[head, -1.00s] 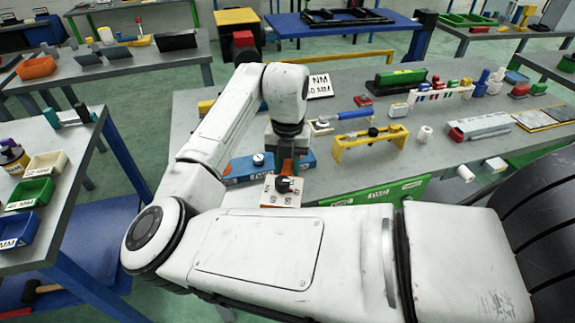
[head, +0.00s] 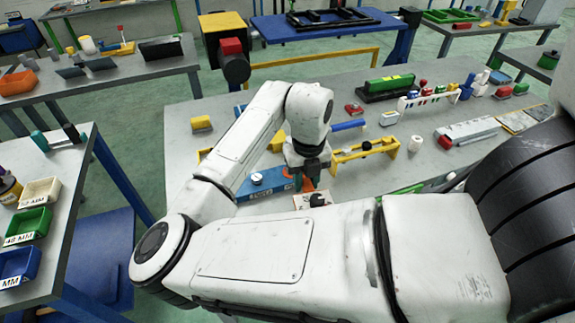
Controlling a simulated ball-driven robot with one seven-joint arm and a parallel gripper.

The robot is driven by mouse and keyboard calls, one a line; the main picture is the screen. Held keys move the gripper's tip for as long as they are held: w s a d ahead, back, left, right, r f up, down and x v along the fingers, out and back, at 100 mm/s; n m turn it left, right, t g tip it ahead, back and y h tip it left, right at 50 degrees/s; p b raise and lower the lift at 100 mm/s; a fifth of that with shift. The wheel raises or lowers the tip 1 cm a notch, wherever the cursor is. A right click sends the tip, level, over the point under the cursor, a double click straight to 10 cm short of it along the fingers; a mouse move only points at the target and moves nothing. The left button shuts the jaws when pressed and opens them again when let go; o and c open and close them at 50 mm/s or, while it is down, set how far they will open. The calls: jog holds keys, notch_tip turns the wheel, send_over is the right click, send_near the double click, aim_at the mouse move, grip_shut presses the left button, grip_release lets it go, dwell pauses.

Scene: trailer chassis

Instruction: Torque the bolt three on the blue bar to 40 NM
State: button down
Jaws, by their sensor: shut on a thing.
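The blue bar (head: 262,184) lies on the grey bench, left of my gripper, with a pale round bolt head (head: 257,178) on top. Its right end is hidden behind my gripper, so I cannot tell which bolt is the third. My gripper (head: 310,180) points down at the bar's right end, shut on an orange-red thing (head: 309,185) that is mostly hidden. A black knob (head: 318,199) shows just below, over a pale plate (head: 302,202) partly covered by my arm. I cannot tell whether the held thing touches the bar.
A yellow bar (head: 350,155) with a dark bolt stands right of my gripper. A blue-handled tool (head: 348,125) lies behind. A green block (head: 388,87) and several small parts are farther back. Coloured trays (head: 28,226) stand on the left table.

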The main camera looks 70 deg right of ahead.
jog(key=shift+s+d+r+n, duration=0.15)
jog(key=shift+s+r+n, duration=0.1)
jog(key=shift+s+n, duration=0.1)
dwell(0.3)
notch_tip(320, 180, down, 7)
jog(key=b, duration=0.5)
jog(key=shift+r+b, duration=0.2)
jog(key=shift+b, duration=0.15)
jog(key=shift+f+b, duration=0.75)
jog(key=shift+b, duration=0.2)
dwell(2.3)
dwell(0.3)
jog(key=c, duration=1.4)
grip_release()
grip_shut()
